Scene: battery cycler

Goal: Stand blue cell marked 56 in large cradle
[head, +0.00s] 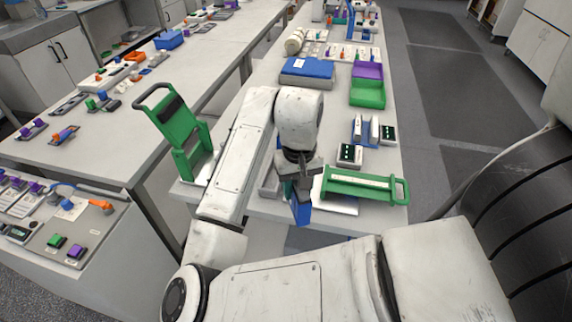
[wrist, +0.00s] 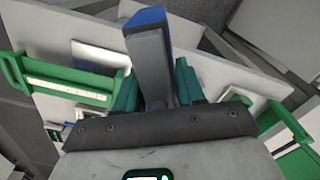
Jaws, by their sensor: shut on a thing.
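My gripper (head: 299,178) is low over the near end of the long bench. It is shut on a blue cell (head: 301,211), which hangs below the fingers. In the wrist view the cell (wrist: 148,18) shows a blue end and a grey side, between two teal fingers (wrist: 157,85). Its number cannot be read. A green frame with a pale strip and a handle (head: 358,187) lies right of the gripper. A taller green frame with a handle (head: 180,135) stands tilted to the left. I cannot tell which one is the large cradle.
Beyond my gripper are a blue box (head: 306,70), a green tray (head: 367,94), a purple tray (head: 367,70) and small devices with dark panels (head: 350,154). A second bench (head: 95,155) stands left. The aisle floor (head: 465,90) at right is clear.

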